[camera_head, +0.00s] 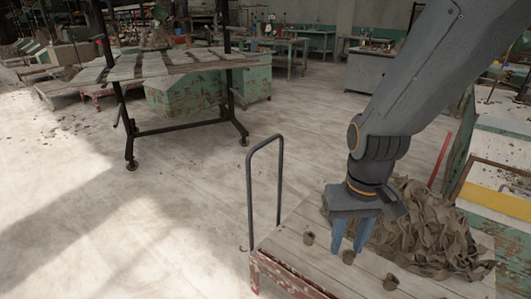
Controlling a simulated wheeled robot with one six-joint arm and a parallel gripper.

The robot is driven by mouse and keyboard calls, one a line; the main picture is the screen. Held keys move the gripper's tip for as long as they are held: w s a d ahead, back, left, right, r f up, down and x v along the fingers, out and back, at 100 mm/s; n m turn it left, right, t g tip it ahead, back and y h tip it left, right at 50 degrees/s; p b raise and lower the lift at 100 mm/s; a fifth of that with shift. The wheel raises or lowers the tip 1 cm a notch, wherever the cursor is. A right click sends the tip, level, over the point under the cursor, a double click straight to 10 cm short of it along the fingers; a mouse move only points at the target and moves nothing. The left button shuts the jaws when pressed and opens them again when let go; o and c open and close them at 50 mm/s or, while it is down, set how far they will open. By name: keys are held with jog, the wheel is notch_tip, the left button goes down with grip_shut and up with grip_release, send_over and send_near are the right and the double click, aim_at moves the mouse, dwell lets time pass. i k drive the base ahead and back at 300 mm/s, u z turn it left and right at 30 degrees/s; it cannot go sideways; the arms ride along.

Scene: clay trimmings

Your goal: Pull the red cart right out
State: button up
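The red cart (262,271) stands at the bottom of the head view, with chipped red paint on its frame and a pale plank deck. Its dark upright loop handle (250,195) rises at the far left end. A heap of brown clay trimmings (430,230) covers the deck's right part. My gripper (348,249) points down over the deck with two blue fingers apart. The cart's near end is cut off.
A wheeled rack (130,135) with boards stands at the back left. Worn cabinets (500,150) stand at the right. The floor left of the cart is clear.

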aim_at(434, 252)
jog(key=z, duration=0.15)
jog(key=k, duration=0.4)
jog(key=u, duration=1.05)
jog(key=i, duration=1.4)
jog(key=z, duration=0.75)
jog(key=i, duration=0.5)
jog(key=z, duration=0.4)
